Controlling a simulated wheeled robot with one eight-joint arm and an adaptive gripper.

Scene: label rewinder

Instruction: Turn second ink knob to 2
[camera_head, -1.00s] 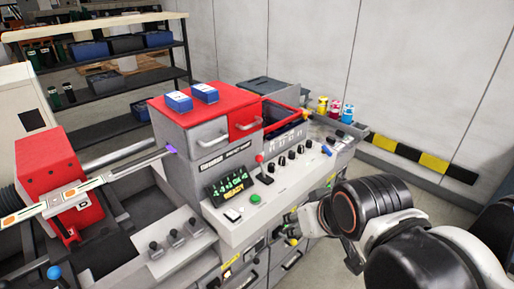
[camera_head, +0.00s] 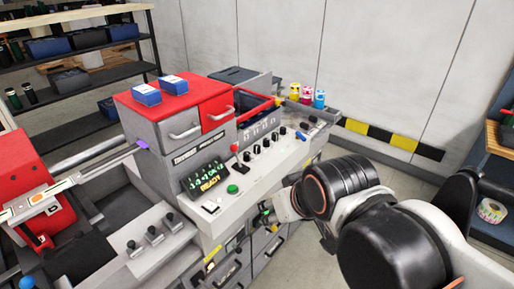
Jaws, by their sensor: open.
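A row of small black knobs runs along the light grey control panel (camera_head: 225,205) of the label machine. The second knob from the left (camera_head: 256,149) stands beside the first (camera_head: 246,156). I cannot read the knobs' settings at this size. Small white markings (camera_head: 258,130) show on the face above the row. My gripper (camera_head: 267,215) is partly in view, low in front of the panel's front edge. It is open, apart from the knobs and below them. My wrist and arm hide part of it and the machine's front.
A red-ball lever (camera_head: 235,148), a green button (camera_head: 232,189) and a lit screen (camera_head: 205,177) reading READY stand left of the knobs. A blue switch (camera_head: 305,138) is at the right. Coloured ink bottles (camera_head: 306,95) stand behind. The space above the panel is open.

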